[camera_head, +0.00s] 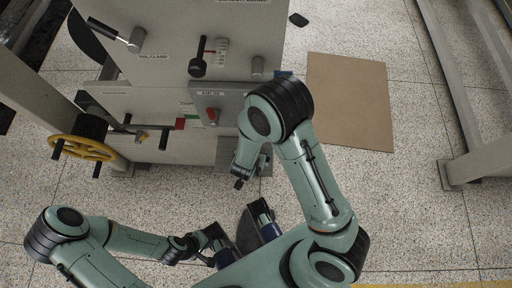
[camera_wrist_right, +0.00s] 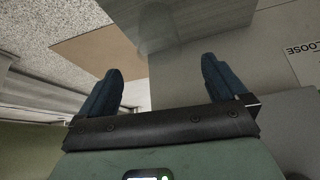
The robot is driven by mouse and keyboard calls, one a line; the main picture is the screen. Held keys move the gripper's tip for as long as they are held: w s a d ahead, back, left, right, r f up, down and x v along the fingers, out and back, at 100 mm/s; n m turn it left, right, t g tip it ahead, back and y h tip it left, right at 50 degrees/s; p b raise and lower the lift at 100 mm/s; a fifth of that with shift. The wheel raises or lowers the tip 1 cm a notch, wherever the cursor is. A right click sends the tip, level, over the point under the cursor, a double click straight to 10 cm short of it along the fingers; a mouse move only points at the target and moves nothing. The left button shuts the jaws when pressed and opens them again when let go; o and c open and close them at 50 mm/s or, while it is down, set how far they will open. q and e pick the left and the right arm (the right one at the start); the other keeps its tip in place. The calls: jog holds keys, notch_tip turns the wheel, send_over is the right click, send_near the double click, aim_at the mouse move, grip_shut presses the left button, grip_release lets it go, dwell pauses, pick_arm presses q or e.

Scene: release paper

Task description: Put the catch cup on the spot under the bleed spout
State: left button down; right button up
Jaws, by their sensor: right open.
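I cannot make out a catch cup, a marked spot or a bleed spout for certain in either view. My right gripper (camera_wrist_right: 162,85) is open in the right wrist view, its two blue fingers wide apart with nothing held. A blurred grey rounded body (camera_wrist_right: 160,22) stands beyond the fingers; I cannot tell what it is. In the head view my right arm bends down in front of the machine, and its fingers are not clear. My left gripper (camera_head: 222,247) is low in the middle of the head view; I cannot tell how its fingers stand.
The grey machine (camera_head: 165,65) carries levers, a red button (camera_head: 211,115) and a yellow handwheel (camera_head: 84,148). A brown board (camera_head: 348,100) lies on the speckled floor to its right. A grey frame (camera_head: 452,95) stands at the right. A label (camera_wrist_right: 304,60) reading "LOOSE" shows in the wrist view.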

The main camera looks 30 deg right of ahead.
pick_arm(q)
jog(key=shift+s+r, duration=0.1)
jog(key=shift+r, duration=0.2)
pick_arm(e)
jog(key=s+a+f+n+g+y, duration=0.2)
jog(key=s+f, duration=0.3)
jog(key=s, duration=0.4)
jog(key=s+a+f+n+g+y, duration=0.2)
jog(key=s+f+y, duration=0.3)
jog(key=s, duration=0.4)
jog(key=shift+g+y, duration=0.3)
jog(key=shift+g, duration=0.2)
pick_arm(q)
notch_tip(320, 180, up, 12)
jog(key=p, duration=1.2)
jog(key=shift+w+f+g+p, duration=0.25)
jog(key=shift+w+g+p, duration=0.05)
jog(key=shift+w+p, duration=0.05)
pick_arm(e)
notch_tip(320, 180, up, 12)
jog(key=shift+w+f+n, duration=0.25)
jog(key=shift+w+n, duration=0.05)
jog(key=shift+w, duration=0.05)
pick_arm(q)
jog(key=shift+w, duration=0.1)
pick_arm(e)
jog(key=shift+w, duration=0.1)
